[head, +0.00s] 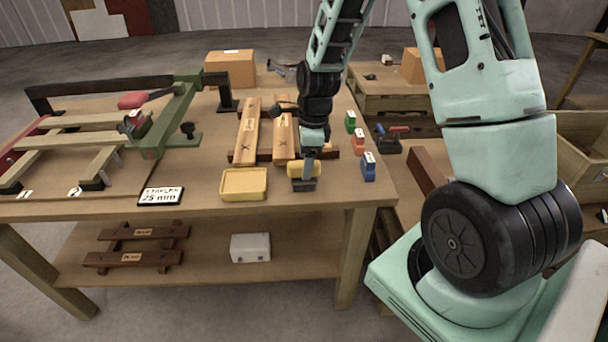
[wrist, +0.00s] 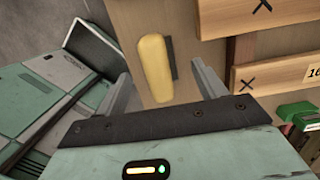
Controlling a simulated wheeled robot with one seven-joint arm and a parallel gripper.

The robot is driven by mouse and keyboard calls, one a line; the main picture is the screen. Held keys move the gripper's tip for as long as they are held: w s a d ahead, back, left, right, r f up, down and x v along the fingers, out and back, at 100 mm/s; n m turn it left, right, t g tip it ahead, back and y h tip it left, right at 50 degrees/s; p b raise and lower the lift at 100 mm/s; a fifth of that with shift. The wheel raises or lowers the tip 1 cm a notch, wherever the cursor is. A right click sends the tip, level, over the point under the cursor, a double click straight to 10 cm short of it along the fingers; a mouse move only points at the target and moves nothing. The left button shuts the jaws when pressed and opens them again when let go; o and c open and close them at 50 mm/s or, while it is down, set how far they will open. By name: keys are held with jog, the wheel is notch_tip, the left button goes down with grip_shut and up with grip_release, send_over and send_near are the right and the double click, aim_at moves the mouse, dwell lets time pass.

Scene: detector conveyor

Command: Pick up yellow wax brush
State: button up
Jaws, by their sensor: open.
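The yellow wax brush (head: 297,170) lies near the front edge of the wooden workbench, right of a shallow yellow tray (head: 243,197). Its dark bristle side shows below the yellow body in the head view. My gripper (head: 309,165) is directly over or at the brush and partly hides it. In the wrist view, the brush (wrist: 155,70) appears between the two spread fingers of my gripper (wrist: 161,72), with bare gaps on both sides. The gripper is open and not closed on it. I cannot tell how far the fingers are above the bench.
Green (head: 350,122), orange (head: 359,140) and blue (head: 368,167) small blocks stand right of the gripper. Two marked wooden boards (head: 246,130) lie behind the brush. A "STAPLES 25 mm" sign (head: 161,196) and a green clamp frame (head: 165,130) are left.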

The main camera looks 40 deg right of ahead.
jog(key=f, duration=0.5)
jog(key=shift+w+a, duration=0.1)
jog(key=shift+a, duration=0.25)
jog(key=shift+r, duration=0.1)
jog(key=c, duration=1.1)
notch_tip(320, 180, up, 10)
jog(key=shift+o, duration=0.7)
